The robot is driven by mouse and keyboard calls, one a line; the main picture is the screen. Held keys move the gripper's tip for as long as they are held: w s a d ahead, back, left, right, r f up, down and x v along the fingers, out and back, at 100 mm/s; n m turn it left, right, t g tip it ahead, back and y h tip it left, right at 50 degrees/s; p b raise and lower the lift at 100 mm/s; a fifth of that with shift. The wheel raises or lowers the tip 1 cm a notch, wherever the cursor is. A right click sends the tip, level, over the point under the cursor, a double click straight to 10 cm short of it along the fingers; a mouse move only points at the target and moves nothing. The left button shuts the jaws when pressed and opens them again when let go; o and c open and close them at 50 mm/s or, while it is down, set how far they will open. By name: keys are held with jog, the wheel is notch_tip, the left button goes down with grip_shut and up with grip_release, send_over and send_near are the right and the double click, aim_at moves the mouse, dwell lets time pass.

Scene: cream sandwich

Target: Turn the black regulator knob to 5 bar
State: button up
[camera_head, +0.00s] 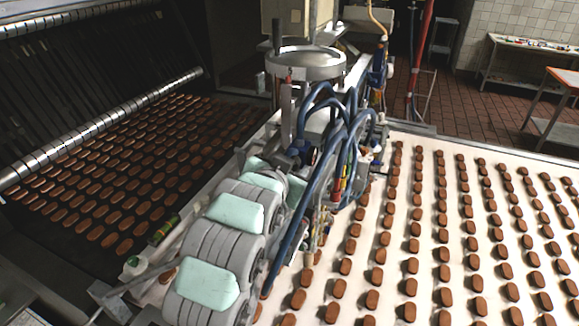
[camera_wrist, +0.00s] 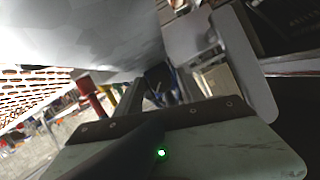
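I cannot pick out the black regulator knob for certain in either view. In the head view, a cluster of blue hoses (camera_head: 328,125) and small fittings sits at the middle of the machine, where small parts are hard to tell apart. I cannot make out my gripper's fingers in either view, nor where they are relative to the knob. The wrist view shows a pale green panel (camera_wrist: 235,150) with a lit green lamp (camera_wrist: 161,153) and a dark strip (camera_wrist: 175,118) with screws. Large grey shapes hide much of what lies behind.
Grey ribbed housings with mint covers (camera_head: 236,213) stand at the front centre. Brown biscuits lie in rows on the white belt (camera_head: 400,190) at right and on the dark belt (camera_head: 95,215) at left. A round metal hopper (camera_head: 306,62) stands behind. A red pole (camera_head: 421,60) rises beyond.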

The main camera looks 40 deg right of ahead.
jog(key=shift+o, duration=0.3)
jog(key=shift+s+a+r, duration=0.15)
jog(key=shift+a+r, duration=0.05)
jog(key=shift+a, duration=0.05)
jog(key=v, duration=1)
jog(key=shift+s+a+b, duration=0.1)
jog(key=shift+b, duration=0.2)
jog(key=shift+f, duration=0.1)
